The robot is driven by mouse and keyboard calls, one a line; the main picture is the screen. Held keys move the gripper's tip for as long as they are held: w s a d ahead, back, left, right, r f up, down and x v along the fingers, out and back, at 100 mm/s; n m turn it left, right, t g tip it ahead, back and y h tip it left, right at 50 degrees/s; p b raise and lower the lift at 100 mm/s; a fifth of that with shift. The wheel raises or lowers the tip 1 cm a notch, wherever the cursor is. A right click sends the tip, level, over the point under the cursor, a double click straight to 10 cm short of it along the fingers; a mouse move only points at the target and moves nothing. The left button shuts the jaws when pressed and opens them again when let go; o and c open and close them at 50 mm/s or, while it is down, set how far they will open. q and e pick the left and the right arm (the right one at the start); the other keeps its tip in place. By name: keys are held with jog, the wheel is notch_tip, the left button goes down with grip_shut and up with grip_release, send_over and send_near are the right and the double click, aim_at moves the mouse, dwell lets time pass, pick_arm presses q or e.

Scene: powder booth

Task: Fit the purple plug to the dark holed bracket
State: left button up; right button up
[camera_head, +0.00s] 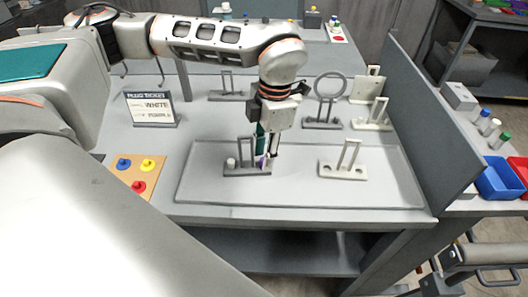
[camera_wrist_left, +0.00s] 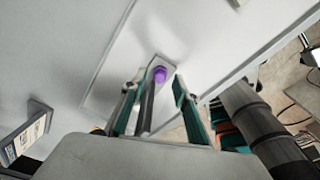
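The dark holed bracket (camera_head: 236,172) stands on the pale tray of the bench, with a white plug (camera_head: 231,162) at its left end. The purple plug (camera_head: 262,161) shows at the bracket's right part, beside its upright frame; whether it is fully seated is hard to tell. My left gripper (camera_head: 268,156) points down over that end. In the left wrist view the purple plug (camera_wrist_left: 159,74) lies between the spread fingertips of the left gripper (camera_wrist_left: 159,80), with gaps on both sides. A grey bar of the bracket (camera_wrist_left: 147,108) stands between the fingers. My right gripper is not in view.
A pale bracket (camera_head: 343,172) stands to the right on the tray (camera_head: 300,195). Behind are a ring stand (camera_head: 329,100) and other frames. A plug ticket (camera_head: 151,108) and an orange board (camera_head: 137,176) with blue, yellow and red plugs are left. A grey panel (camera_head: 420,125) bounds the right.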

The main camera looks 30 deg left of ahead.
pick_arm(q)
jog(key=shift+r, duration=0.1)
notch_tip(320, 180, up, 12)
jog(key=w, duration=0.1)
jog(key=shift+d, duration=0.4)
dwell(0.9)
